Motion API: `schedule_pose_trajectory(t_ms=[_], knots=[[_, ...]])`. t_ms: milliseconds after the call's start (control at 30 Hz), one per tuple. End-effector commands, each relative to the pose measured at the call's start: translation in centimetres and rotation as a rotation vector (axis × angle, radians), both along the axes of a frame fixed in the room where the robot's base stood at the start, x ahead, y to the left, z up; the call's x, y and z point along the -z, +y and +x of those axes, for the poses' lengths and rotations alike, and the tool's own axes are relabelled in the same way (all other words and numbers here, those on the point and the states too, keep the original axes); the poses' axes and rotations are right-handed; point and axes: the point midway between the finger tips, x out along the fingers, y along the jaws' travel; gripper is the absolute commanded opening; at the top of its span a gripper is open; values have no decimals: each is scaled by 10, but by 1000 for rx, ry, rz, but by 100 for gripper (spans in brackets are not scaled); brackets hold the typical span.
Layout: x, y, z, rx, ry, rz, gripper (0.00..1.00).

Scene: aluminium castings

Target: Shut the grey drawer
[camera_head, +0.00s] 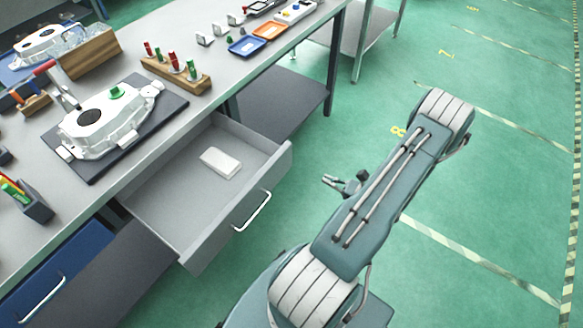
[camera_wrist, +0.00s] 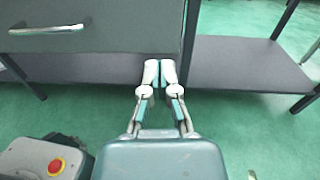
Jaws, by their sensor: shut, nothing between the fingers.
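The grey drawer (camera_head: 225,230) is pulled well out from under the workbench in the head view, with a bar handle (camera_head: 252,211) on its front. A white block (camera_head: 220,163) lies inside it. My gripper (camera_head: 345,183) is shut and empty, out in front of the drawer and apart from it. In the wrist view my gripper (camera_wrist: 159,68) points at the lower right part of a grey front (camera_wrist: 120,40), which appears to be the drawer's. Its handle (camera_wrist: 48,29) is at upper left there.
The workbench top (camera_head: 190,140) carries a white casting (camera_head: 100,120) on a dark mat, a wooden peg rack (camera_head: 175,72) and small trays. A blue drawer (camera_head: 65,265) is at lower left. Green floor to the right is clear. An under-bench shelf (camera_wrist: 240,65) shows in the wrist view.

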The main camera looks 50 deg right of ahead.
Motion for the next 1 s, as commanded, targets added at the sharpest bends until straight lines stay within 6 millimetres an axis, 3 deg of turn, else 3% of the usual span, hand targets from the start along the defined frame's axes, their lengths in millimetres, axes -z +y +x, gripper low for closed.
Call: schedule_pose_trajectory(t_ms=[133, 267, 1000], knots=[[14, -7, -11, 72, -16, 36, 0], [15, -8, -2, 72, -17, 40, 0], [13, 5, 118, 68, -16, 33, 0]])
